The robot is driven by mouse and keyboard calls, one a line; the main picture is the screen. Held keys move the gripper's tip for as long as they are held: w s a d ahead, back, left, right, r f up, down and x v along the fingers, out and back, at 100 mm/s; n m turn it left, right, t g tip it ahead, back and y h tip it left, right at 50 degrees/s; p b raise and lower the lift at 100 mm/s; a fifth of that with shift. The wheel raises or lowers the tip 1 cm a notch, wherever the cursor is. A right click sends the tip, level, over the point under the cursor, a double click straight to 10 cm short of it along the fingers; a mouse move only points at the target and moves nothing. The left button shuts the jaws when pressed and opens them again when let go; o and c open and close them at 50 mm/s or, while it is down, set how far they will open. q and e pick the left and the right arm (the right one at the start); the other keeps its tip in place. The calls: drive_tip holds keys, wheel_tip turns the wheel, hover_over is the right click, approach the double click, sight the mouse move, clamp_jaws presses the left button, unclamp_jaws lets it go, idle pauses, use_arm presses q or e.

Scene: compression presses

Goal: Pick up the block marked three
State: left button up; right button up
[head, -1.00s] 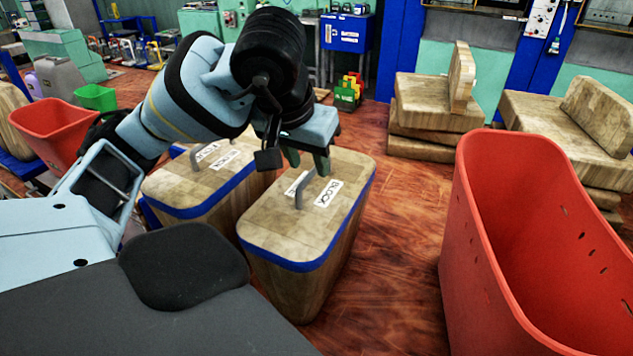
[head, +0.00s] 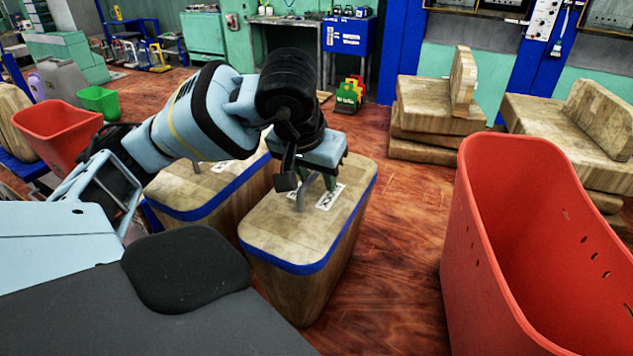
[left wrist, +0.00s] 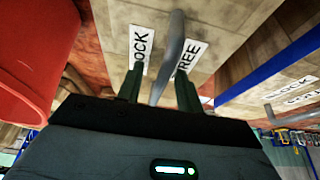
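The block marked three (head: 300,238) is a tall wooden block with a blue band near its top and a grey handle. In the left wrist view its labels read "LOCK" and "REE", partly cut off, and its handle (left wrist: 172,55) runs between my fingers. My left gripper (head: 316,184) is over this block's top, at the handle. In the left wrist view my left gripper (left wrist: 160,85) is open, one finger on each side of the handle, with gaps showing. My right gripper is not in view.
A second wooden block (head: 205,190) with a blue band stands close on the left. A large red bin (head: 480,240) stands to the right, with clear wooden floor between. A smaller red bin (head: 60,130) and a green bin (head: 98,99) are at the left. Wooden slabs (head: 440,105) are stacked behind.

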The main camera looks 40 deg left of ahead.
use_arm(q)
drive_tip(key=shift+f, duration=0.2)
clamp_jaws()
idle(0.3)
idle(1.1)
drive_tip(key=shift+r, duration=0.15)
